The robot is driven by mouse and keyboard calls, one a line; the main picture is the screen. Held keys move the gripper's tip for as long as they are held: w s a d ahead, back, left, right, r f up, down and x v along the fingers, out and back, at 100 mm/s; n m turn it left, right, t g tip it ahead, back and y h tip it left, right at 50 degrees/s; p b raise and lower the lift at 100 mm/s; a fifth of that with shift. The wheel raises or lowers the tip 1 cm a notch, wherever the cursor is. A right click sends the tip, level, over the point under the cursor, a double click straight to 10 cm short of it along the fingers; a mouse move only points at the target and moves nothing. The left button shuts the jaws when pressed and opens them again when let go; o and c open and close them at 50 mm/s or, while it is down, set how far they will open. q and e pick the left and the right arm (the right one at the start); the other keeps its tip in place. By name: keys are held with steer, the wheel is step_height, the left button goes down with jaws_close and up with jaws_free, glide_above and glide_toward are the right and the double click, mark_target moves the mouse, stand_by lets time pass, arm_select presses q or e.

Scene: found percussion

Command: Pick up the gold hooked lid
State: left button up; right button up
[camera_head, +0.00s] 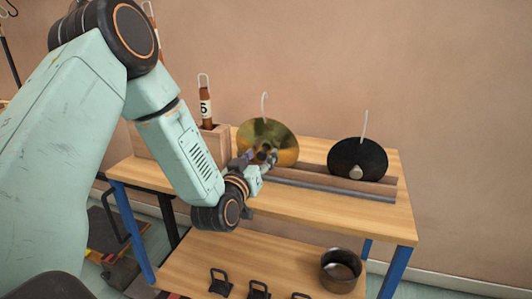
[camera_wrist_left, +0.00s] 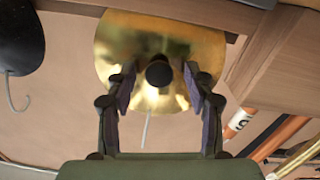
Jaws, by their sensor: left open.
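The gold hooked lid (camera_head: 268,131) stands upright in a wooden rack on the bench, with its pale hook rising above its rim. My left gripper (camera_head: 261,160) is in front of its lower middle, with jaws apart. In the left wrist view the gold lid (camera_wrist_left: 200,42) fills the space ahead. Its dark round knob (camera_wrist_left: 159,74) sits between the two open fingers (camera_wrist_left: 159,90), with a gap on each side. I cannot tell how deep the knob lies between the fingers. My right gripper is not in view.
A black hooked lid (camera_head: 352,160) stands to the right in the same rack (camera_head: 325,181). A wooden box (camera_head: 218,141) with a numbered tube (camera_head: 205,106) is to the left. A dark pot (camera_head: 340,270) and several black stands (camera_head: 220,284) are on the lower shelf.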

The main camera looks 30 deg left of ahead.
arm_select(q)
steer(key=shift+w, duration=0.35)
steer(key=shift+c, duration=0.4)
steer(key=shift+s, duration=0.1)
jaws_close()
